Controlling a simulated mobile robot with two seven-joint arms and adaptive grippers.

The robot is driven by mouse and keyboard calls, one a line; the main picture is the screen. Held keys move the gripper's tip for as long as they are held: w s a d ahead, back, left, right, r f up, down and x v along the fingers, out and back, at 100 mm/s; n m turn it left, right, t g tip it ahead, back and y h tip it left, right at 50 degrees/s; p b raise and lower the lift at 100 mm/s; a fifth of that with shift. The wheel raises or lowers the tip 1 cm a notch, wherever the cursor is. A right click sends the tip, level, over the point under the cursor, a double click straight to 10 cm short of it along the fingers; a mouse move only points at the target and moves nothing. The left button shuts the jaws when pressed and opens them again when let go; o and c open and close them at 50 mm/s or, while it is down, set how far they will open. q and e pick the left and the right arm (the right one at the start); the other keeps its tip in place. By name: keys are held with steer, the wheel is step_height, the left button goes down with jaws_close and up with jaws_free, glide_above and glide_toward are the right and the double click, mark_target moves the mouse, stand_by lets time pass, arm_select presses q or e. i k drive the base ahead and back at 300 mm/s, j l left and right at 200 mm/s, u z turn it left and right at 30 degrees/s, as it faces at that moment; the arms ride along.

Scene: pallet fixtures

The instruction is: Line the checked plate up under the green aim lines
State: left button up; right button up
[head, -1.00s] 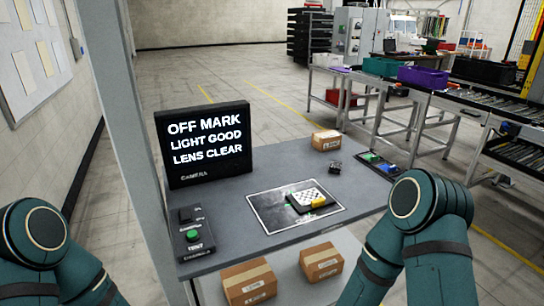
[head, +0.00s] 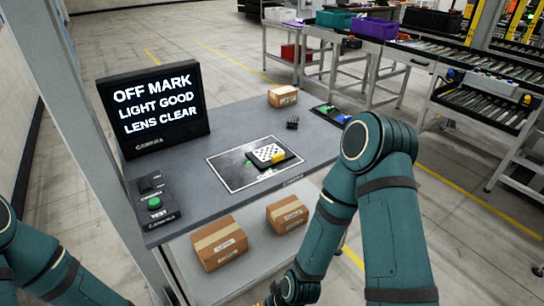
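The checked plate (head: 268,154) is a small black-and-white checkered piece with a yellow block (head: 278,157) at its near right edge. It lies on a dark mat with a white border (head: 230,169) on the grey table. Bits of green show at the plate's edges; I cannot tell whether they are the aim lines. The screen (head: 155,108) reads OFF MARK, LIGHT GOOD, LENS CLEAR. My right arm stands in front of the table's right side, and part of its gripper (head: 278,298) shows at the bottom edge, below the table. My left gripper is out of view.
A control box with a green button (head: 155,203) sits at the table's front left. A small carton (head: 282,96), a small black object (head: 292,122) and a tray with coloured items (head: 331,115) are at the back right. Two cartons (head: 219,243) (head: 287,214) stand on the lower shelf.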

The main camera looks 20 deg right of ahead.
mark_target(266, 158)
steer(key=u, duration=0.4)
steer(key=l+u, duration=0.85)
steer(key=k+l+u, duration=0.1)
steer(key=l, duration=0.25)
steer(key=k+l+u, duration=0.1)
steer(key=l, duration=0.2)
steer(key=k+l+u, duration=0.1)
steer(key=l, duration=0.2)
